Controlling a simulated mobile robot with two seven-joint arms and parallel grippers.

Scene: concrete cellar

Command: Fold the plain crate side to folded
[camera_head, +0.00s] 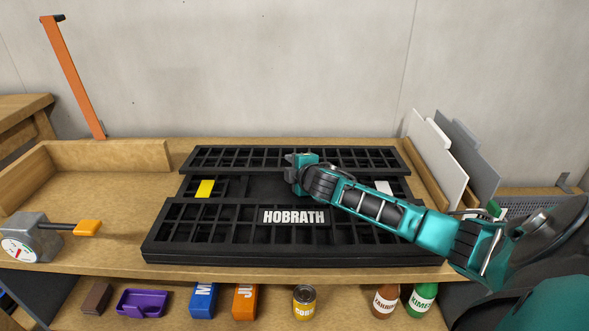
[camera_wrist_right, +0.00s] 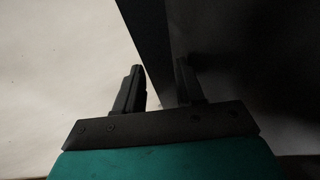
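The black lattice crate (camera_head: 235,252) lies low on the bench. Its front side, lettered HOBRATH (camera_head: 340,213), is flat across the top. The plain side (camera_head: 230,160) runs along the back and shows as a narrow band; I cannot tell its exact angle. My right gripper (camera_head: 300,161) is at the middle of this back side, reaching over the crate from the right. In the right wrist view my right gripper (camera_wrist_right: 160,88) has its fingers apart, with a dark panel edge (camera_wrist_right: 150,35) just beyond them; contact is unclear. My left gripper is out of view.
A yellow label (camera_head: 205,188) and a white label (camera_head: 384,187) show at the crate's ends. A dial scale (camera_head: 25,238) and wooden tray (camera_head: 95,157) stand left. Upright white boards (camera_head: 437,160) stand right. A lower shelf holds bottles, boxes and a can (camera_head: 304,302).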

